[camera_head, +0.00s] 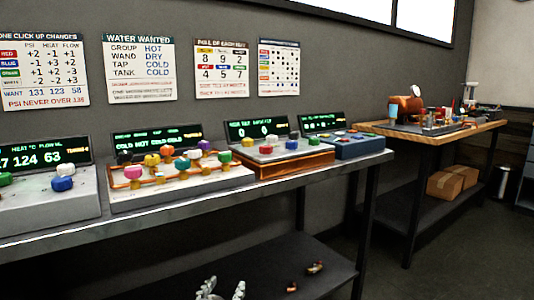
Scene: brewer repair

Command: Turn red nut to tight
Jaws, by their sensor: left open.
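Several consoles with coloured knobs or nuts stand on the long metal bench (210,195). A red piece (266,150) sits on the wooden-sided console (290,165). I cannot tell which is the red nut, nor how tight any is. My left gripper (223,291) shows only in part at the bottom edge, open and empty, below and apart from the consoles. My right gripper is not in view.
Lit displays stand behind the consoles, with posters on the wall above. A wooden table (430,132) at the right holds a brewer-like machine (405,106) and small parts, with cardboard boxes (445,184) on its lower shelf. Small copper-coloured pieces (314,267) lie on the bench's lower shelf.

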